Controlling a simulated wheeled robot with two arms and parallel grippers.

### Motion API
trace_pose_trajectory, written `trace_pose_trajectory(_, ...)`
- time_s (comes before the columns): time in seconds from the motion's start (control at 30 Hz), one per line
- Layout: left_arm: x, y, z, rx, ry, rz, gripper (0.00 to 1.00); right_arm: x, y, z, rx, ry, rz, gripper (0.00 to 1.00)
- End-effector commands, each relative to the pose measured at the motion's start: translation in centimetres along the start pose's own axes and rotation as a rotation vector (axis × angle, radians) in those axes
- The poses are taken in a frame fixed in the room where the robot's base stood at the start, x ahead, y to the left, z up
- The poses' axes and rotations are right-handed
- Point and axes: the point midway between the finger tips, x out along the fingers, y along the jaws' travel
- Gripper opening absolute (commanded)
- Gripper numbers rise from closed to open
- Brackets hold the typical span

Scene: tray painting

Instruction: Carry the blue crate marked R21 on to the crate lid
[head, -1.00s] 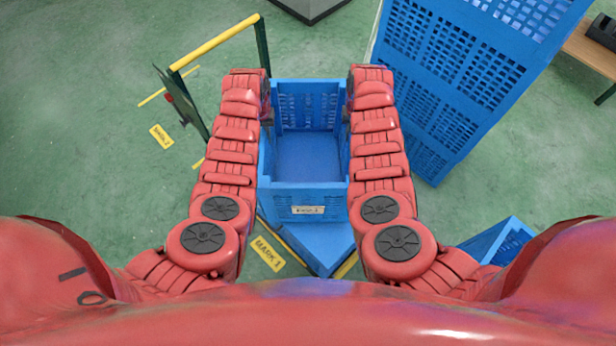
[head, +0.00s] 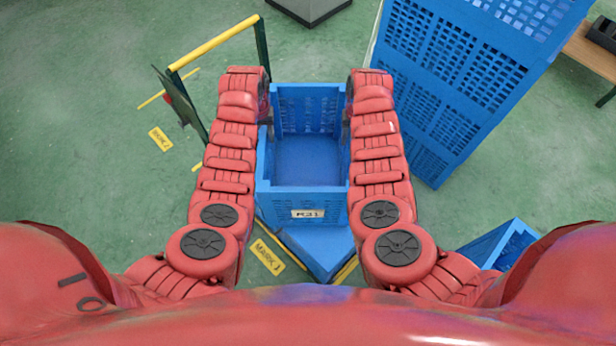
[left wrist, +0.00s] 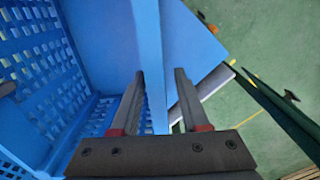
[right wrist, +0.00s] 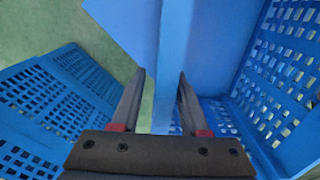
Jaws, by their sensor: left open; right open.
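The blue crate marked R21 (head: 308,213) is upright and empty between my arms in the head view, its label facing me. A flat blue surface (head: 322,254), probably the crate lid, shows beneath it, turned at an angle; I cannot tell whether they touch. My left gripper (head: 267,122) is at the crate's left wall. In the left wrist view its open fingers (left wrist: 160,90) straddle the wall rim (left wrist: 152,50). My right gripper (head: 346,120) is at the right wall. In the right wrist view its open fingers (right wrist: 160,95) straddle that rim (right wrist: 173,50).
A tall blue crate stack (head: 445,85) stands close on the right. A yellow-topped rail (head: 215,45) stands at the left. Another blue crate (head: 500,243) is at lower right. A grey base (head: 310,8) is at the back. Green floor is free at far left.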

Motion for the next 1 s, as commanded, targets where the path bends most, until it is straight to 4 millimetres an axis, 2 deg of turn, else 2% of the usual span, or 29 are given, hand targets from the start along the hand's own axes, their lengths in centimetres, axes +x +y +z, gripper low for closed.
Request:
trace_pose_trajectory(0.3, -6.9, 0.0, -0.1, 0.002, 0.006, 0.0, 0.45, 0.0, 0.0, 0.0, 0.0, 0.0, 0.0, 0.44)
trace_pose_trajectory(0.4, -8.2, 0.0, -0.1, 0.002, 0.003, -0.003, 0.45, 0.0, 0.0, 0.0, 0.0, 0.0, 0.0, 0.44)
trace_pose_trajectory(0.53, -9.2, 0.0, 0.0, 0.001, 0.001, -0.002, 0.45, 0.0, 0.0, 0.0, 0.0, 0.0, 0.0, 0.44)
trace_pose_trajectory(0.73, -9.7, 0.0, 0.1, 0.002, -0.001, 0.0, 0.45, -0.8, 0.1, -0.1, 0.002, 0.001, 0.0, 0.44)
trace_pose_trajectory(0.87, -9.7, 0.0, 0.1, 0.002, -0.001, 0.0, 0.45, -2.5, 0.0, -0.1, -0.001, 0.004, 0.002, 0.44)
trace_pose_trajectory(1.0, -9.7, 0.0, 0.1, 0.002, 0.0, 0.0, 0.45, -5.2, 0.1, -0.1, 0.001, 0.005, 0.002, 0.44)
